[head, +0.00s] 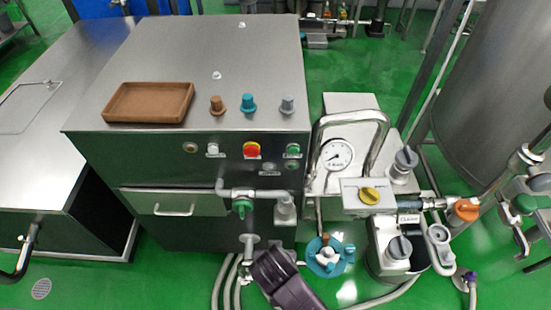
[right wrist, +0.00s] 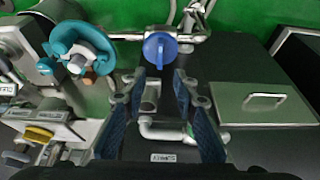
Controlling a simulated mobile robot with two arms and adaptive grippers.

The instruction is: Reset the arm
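My right gripper (right wrist: 160,82) shows in the right wrist view with its two dark blue-padded fingers apart and nothing between them. Beyond the fingertips is a blue valve handle (right wrist: 160,50) on a metal pipe; I cannot tell whether the fingers touch it, but a gap shows. In the head view a dark arm part of mine (head: 285,282) comes in at the bottom middle, in front of the lower pipework of the steel cabinet (head: 200,60). Its fingers cannot be made out there. My left gripper is not in view.
On the cabinet are a brown tray (head: 148,120) and several knobs. A drawer (head: 174,204) and a green-handled valve (head: 242,208) are on its front. To the right stand a gauge (head: 337,155), a teal fitting (head: 330,255) and a large tank (head: 495,80). Hoses lie on the floor.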

